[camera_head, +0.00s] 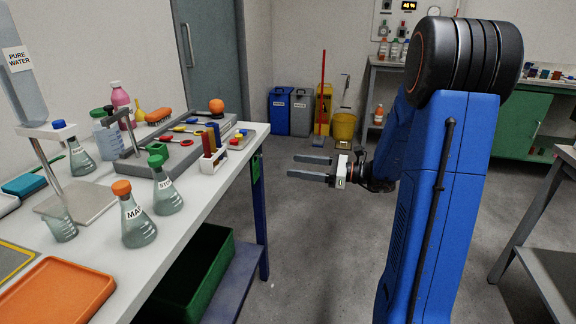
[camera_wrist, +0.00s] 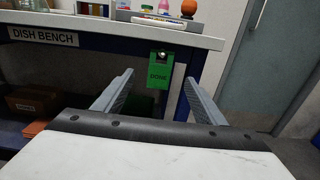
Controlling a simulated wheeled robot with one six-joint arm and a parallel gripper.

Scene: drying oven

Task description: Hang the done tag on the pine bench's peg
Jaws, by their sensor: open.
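The green done tag (camera_wrist: 159,73) hangs from a small peg (camera_wrist: 161,55) on the front edge of the bench labelled DISH BENCH (camera_wrist: 43,36) in the wrist view. In the head view the tag (camera_head: 256,166) shows edge-on as a green patch at the near bench's right corner. My gripper (camera_head: 291,166) is open and empty, a little to the right of the tag. In the wrist view its fingers (camera_wrist: 160,78) frame the tag from either side, with the tag beyond them. No bench marked as pine can be made out.
The white bench top (camera_head: 110,185) holds flasks, an orange tray (camera_head: 58,291) and several tools. A green crate (camera_head: 190,275) sits underneath. A green-fronted bench (camera_head: 532,120) stands at the back right, and a grey table (camera_head: 545,220) at the right. Open floor lies around my gripper.

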